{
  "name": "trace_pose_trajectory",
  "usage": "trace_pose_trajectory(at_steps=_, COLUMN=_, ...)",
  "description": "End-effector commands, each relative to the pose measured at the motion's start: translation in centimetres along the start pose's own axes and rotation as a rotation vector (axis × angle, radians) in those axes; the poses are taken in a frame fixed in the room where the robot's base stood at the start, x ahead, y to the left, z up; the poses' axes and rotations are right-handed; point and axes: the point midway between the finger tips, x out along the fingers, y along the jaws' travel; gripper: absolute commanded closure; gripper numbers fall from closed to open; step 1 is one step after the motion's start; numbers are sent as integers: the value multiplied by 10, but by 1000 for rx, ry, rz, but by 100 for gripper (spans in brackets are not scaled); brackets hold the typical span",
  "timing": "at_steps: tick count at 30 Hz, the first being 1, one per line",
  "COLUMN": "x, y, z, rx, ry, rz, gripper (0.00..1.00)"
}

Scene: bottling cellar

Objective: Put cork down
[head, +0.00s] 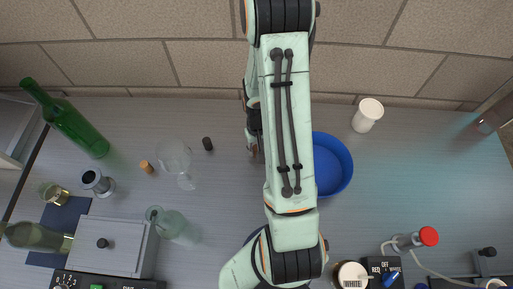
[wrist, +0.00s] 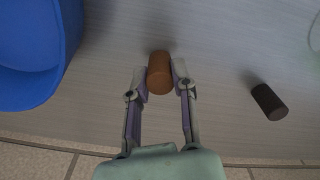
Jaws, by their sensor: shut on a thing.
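A brown cork (wrist: 159,73) sits between the two fingertips of my gripper (wrist: 160,80) in the wrist view, with a finger against each side. My gripper is shut on it. I cannot tell whether the cork touches the grey table (wrist: 215,75) or hangs just above it. In the head view my gripper (head: 252,148) is left of the blue bowl, partly hidden by my arm, and the held cork is hard to make out there.
A dark stopper (head: 207,143) lies left of my gripper; a blue bowl (head: 336,165) is right. Further left are a wine glass (head: 174,157), a small orange-brown cork (head: 146,167) and a green bottle (head: 75,125). A white cup (head: 368,115) stands back right.

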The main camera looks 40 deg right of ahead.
Motion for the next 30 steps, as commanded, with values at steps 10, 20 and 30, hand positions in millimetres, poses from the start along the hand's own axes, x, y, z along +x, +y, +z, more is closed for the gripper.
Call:
trace_pose_trajectory(at_steps=10, x=-66, y=0, z=-1, rx=-1, ry=8, rz=2, gripper=87)
trace_pose_trajectory(at_steps=20, x=-94, y=0, z=0, rx=17, ry=2, rz=0, gripper=87)
trace_pose_trajectory(at_steps=30, x=-88, y=33, z=15, rx=361, ry=-1, rz=2, gripper=87)
